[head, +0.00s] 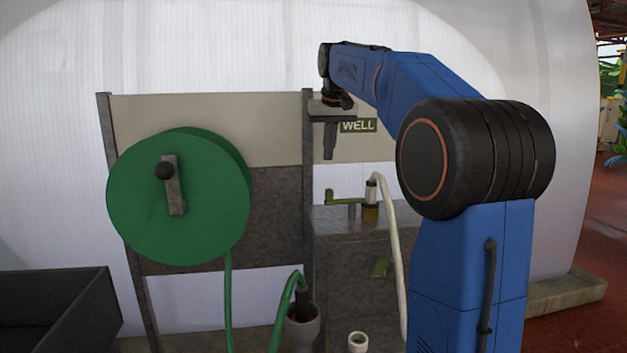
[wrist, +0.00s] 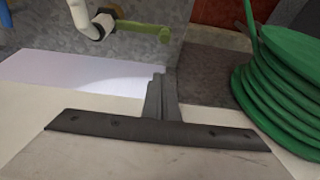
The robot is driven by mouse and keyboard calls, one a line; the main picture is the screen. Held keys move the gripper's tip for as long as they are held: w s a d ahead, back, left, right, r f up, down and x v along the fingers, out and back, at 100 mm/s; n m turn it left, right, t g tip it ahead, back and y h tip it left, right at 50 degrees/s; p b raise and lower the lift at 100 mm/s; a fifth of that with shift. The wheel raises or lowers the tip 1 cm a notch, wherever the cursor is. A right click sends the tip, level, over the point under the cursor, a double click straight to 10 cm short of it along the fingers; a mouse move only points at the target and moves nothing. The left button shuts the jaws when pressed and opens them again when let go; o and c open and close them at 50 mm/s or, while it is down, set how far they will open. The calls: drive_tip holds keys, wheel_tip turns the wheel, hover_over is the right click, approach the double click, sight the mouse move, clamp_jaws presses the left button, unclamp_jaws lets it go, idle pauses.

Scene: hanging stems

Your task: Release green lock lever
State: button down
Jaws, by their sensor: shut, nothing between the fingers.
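An olive-green lever (head: 344,200) sits on top of a grey metal box (head: 350,222), beside a coupling with a dark and yellowish body (head: 371,200). It sticks out to the left with a short upright end. It also shows at the top of the wrist view (wrist: 140,30), beside the white hose end. My gripper (head: 329,155) points down in front of the panel, above the lever and slightly left of it, apart from it. In the wrist view its fingers (wrist: 158,80) are together with nothing between them.
A large green hose reel (head: 180,198) stands left on the panel. Its green hose (head: 285,305) runs into a grey cup (head: 302,328). A white hose (head: 394,240) hangs from the coupling. A "WELL" sign (head: 358,126) is behind my arm. A dark bin (head: 55,315) is lower left.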

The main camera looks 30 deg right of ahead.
drive_tip(key=shift+w+r, duration=0.15)
drive_tip(key=shift+w, duration=0.2)
drive_tip(key=a+x, duration=0.1)
drive_tip(key=x, duration=0.9)
drive_tip(key=shift+s+a, duration=0.1)
drive_tip(key=shift+s, duration=1.8)
drive_tip(key=shift+s, duration=0.1)
